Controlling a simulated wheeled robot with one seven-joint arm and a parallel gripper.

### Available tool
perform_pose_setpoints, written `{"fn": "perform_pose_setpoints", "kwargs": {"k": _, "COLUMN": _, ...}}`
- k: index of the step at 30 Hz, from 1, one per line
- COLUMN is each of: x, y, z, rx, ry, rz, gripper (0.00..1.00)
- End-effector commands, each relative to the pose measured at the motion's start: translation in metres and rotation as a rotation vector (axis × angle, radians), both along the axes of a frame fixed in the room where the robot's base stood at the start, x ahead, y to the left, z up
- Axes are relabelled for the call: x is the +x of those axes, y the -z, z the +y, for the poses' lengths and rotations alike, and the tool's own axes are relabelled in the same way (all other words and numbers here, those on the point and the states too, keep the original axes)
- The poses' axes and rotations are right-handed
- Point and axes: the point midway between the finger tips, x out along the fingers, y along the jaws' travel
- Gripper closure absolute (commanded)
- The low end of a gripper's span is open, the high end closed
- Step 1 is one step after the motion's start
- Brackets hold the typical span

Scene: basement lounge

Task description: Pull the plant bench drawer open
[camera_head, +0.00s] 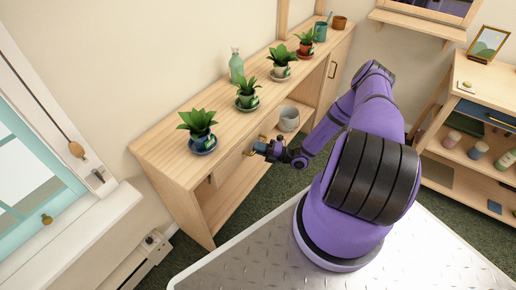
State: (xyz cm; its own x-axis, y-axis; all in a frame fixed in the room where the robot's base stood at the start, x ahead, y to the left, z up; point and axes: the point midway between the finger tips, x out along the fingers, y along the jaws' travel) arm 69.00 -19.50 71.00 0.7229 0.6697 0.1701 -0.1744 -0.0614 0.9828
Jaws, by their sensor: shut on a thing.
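The plant bench (165,153) is a long light-wood unit along the wall with potted plants on top. Its drawer (228,168) has a plain wood front under the bench top, left of the grey pot. The drawer's brass handle (249,153) shows just beside my fingers. My gripper (256,149) is at the drawer front, shut on the handle. The fingers are small in the view and partly hide the handle. I cannot tell from this angle whether the drawer front stands out from the bench.
Several plants, such as the one in a blue pot (201,140), and a green bottle (236,65) stand on top. A grey pot (289,119) sits in the open bay. A shelf unit (470,145) stands at right. Green carpet (250,190) lies before the bench.

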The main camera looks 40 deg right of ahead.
Motion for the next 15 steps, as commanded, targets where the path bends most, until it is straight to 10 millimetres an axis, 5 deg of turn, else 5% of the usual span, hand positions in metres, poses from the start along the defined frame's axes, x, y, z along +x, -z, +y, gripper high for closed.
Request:
{"fn": "perform_pose_setpoints", "kwargs": {"k": 8, "x": -0.034, "y": 0.001, "z": -0.013, "rx": -0.001, "ry": 0.001, "rz": 0.003, "gripper": 1.00}}
{"fn": "perform_pose_setpoints", "kwargs": {"k": 15, "x": -0.090, "y": 0.001, "z": -0.033, "rx": -0.001, "ry": 0.002, "rz": 0.004, "gripper": 1.00}}
